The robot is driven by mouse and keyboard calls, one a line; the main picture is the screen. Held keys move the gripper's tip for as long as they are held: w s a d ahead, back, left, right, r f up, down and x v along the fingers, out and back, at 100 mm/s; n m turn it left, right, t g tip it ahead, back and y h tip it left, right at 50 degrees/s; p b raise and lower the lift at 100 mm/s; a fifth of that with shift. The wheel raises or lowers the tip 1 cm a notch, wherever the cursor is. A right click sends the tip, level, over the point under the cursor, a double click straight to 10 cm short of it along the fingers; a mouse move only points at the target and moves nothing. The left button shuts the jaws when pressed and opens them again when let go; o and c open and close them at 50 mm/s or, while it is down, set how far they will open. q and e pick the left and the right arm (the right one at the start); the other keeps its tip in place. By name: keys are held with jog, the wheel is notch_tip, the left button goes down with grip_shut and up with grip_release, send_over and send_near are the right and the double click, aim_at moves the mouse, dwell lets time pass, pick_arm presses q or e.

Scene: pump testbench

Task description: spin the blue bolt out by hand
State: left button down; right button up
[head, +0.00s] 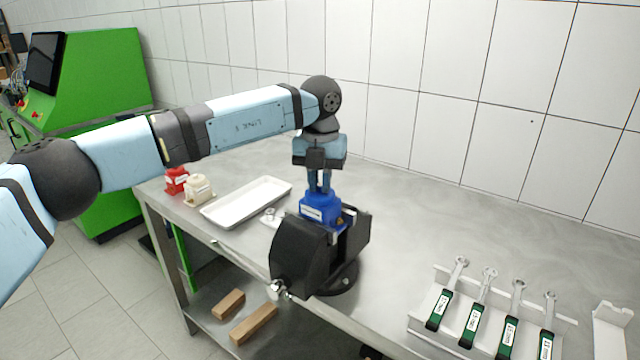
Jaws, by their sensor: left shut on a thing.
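My left gripper (319,186) points straight down with its fingers closed together at the top of the blue pump (320,208). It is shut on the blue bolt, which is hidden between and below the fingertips. The blue pump sits upright in the jaws of a black vise (300,252) on the steel bench. My right gripper is not in view.
A white tray (215,214) lies left of the vise, with a red pump (176,181) and a beige pump (198,190) beyond it. Several green-handled wrenches (473,322) lie in a rack at the right. The bench behind the vise is clear.

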aim_at(320, 186)
pick_arm(q)
jog(key=n+b, duration=0.1)
jog(key=n, duration=0.4)
jog(key=shift+n, duration=0.3)
jog(key=shift+n+b, duration=0.35)
jog(key=shift+n, duration=1.05)
jog(key=c, duration=1.2)
grip_release()
jog(key=shift+o, duration=0.5)
jog(key=shift+r, duration=0.1)
notch_tip(320, 186, up, 14)
